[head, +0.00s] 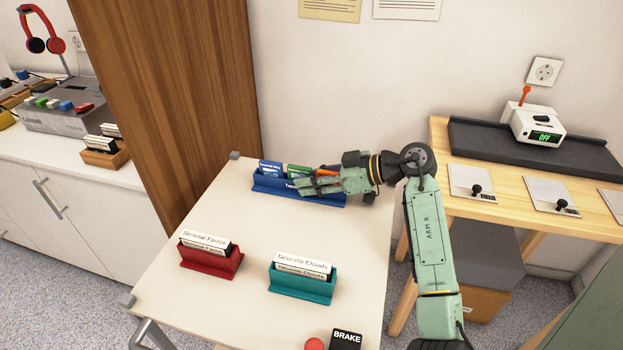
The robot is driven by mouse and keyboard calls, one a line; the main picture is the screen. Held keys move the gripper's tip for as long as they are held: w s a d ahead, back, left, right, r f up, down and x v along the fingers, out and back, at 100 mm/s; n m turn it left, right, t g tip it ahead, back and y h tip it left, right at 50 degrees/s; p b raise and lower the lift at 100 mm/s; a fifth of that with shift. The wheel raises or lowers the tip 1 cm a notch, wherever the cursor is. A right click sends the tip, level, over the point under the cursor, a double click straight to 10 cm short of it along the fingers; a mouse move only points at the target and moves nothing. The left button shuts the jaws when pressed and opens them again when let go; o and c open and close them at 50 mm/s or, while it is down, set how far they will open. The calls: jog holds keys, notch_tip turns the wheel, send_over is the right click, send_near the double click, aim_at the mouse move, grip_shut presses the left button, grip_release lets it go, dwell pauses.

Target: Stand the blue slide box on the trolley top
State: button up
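The blue slide box (268,184) is at the back of the white trolley top (225,215), upright, with coloured cards or slides standing in it. My gripper (305,186) reaches in from the right, and its fingers cover part of the box's front and right side. The fingertips overlap the box in the head view. I cannot tell whether they close on it, or whether the box's base rests fully on the top.
A red box (212,262) and a teal box (300,286) with labelled cards stand nearer the front. A black BRAKE block (345,340) and red button (314,344) are at the front edge. A wooden panel (170,80) rises behind left; a wooden bench (500,165) stands right.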

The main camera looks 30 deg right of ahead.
jog(key=shift+o, duration=1.4)
jog(key=shift+r, duration=0.1)
jog(key=b+v, duration=0.2)
jog(key=v, duration=1)
